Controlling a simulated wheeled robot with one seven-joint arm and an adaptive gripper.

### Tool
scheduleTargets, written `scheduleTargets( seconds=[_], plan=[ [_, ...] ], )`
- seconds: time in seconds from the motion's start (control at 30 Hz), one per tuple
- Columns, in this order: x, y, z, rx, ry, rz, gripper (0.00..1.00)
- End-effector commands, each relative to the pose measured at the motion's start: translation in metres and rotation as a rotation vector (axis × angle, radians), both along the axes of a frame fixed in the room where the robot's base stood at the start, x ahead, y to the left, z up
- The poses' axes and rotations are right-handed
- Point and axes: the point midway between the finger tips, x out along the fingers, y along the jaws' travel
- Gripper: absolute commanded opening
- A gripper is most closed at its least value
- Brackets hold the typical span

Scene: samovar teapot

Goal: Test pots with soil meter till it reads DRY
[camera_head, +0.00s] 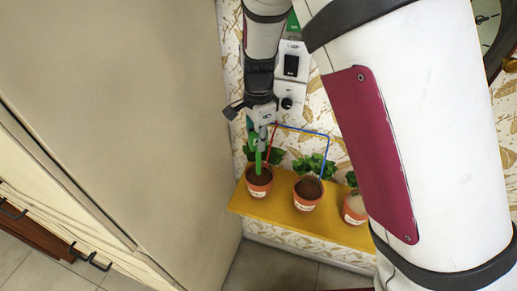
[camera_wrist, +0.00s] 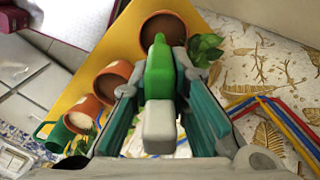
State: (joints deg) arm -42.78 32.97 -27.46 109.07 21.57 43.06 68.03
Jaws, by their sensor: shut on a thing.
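My gripper (camera_head: 262,138) points down over the leftmost terracotta pot (camera_head: 259,188) on the yellow shelf. It is shut on the green soil meter (camera_head: 258,161), whose lower end reaches the pot's brown soil. I cannot tell how deep the probe is. In the wrist view my gripper (camera_wrist: 160,88) has a finger on each side of the green-and-white meter (camera_wrist: 159,75), with a pot (camera_wrist: 150,38) beyond it. The meter's reading is not visible. A middle pot (camera_head: 307,193) and a right pot (camera_head: 354,208) stand on the shelf; my arm partly covers the right one.
The yellow shelf (camera_head: 285,213) runs along a leaf-patterned wall (camera_head: 340,155). A large beige panel (camera_head: 150,100) stands close on the left. Red and blue sticks (camera_head: 303,131) show behind the pots. A green mug (camera_wrist: 57,134) shows at the wrist view's lower left.

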Motion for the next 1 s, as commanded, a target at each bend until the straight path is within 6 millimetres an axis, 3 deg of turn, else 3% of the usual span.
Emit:
scheduleTargets(
  seconds=[1.0],
  plan=[
    [-0.001, 0.000, 0.094, 0.001, -0.002, -0.001, 0.00]
  ],
)
